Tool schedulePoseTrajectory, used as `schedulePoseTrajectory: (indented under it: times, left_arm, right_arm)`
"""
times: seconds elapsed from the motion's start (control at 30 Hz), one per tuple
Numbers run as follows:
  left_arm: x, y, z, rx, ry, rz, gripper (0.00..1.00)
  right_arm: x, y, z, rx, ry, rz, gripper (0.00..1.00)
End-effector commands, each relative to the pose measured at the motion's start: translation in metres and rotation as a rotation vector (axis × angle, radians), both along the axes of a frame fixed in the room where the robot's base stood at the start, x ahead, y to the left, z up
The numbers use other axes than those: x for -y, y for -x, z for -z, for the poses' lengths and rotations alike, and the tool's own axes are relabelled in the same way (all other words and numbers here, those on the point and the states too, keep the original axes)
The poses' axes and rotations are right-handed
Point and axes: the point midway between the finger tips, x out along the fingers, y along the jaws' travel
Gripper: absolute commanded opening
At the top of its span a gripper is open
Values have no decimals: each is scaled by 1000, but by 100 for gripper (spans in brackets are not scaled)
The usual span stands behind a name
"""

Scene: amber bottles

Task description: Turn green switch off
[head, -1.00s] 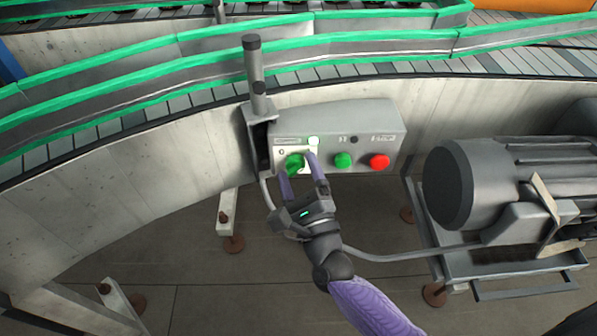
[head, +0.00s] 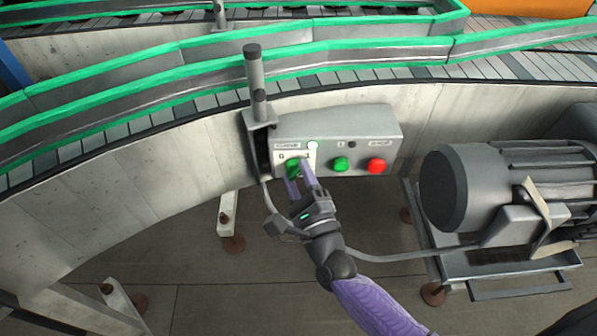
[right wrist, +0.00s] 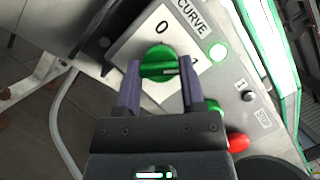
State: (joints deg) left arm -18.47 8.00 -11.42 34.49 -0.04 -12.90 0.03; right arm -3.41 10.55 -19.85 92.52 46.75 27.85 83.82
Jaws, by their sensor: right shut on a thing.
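The green switch (head: 292,168) is a round knob on a white plate at the left of a grey control box (head: 390,130). In the right wrist view the knob (right wrist: 158,58) has "0" printed above it, and its pale mark lies toward the right, on the side of a partly hidden "1". My right gripper (head: 298,176) is shut on the switch, with one purple finger on either side of it. Both fingers also show in the right wrist view (right wrist: 160,82). The lamp (head: 313,145) above the switch glows white. My left gripper is not in view.
A green button (head: 341,164) and a red button (head: 377,166) sit right of the switch on the same box. A grey motor (head: 470,185) stands at the right. The curved conveyor (head: 200,95) with green rails runs behind. A grey post (head: 255,75) rises at the box's left.

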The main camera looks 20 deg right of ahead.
Motion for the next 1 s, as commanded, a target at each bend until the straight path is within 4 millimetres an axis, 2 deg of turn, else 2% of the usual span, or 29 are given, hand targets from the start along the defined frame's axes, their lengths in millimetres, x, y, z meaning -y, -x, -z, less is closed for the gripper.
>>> schedulePoseTrajectory:
  times: [0.03,0.17,0.47,1.0]
  left_arm:
    - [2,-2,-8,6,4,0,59]
    - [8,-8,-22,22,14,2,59]
    - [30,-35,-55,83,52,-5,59]
    - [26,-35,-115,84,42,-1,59]
  right_arm:
    - [0,0,-4,-12,33,0,0]
    - [1,0,-6,-45,147,0,0]
    - [1,1,-8,-124,422,0,0]
    - [1,0,-11,-266,911,0,0]
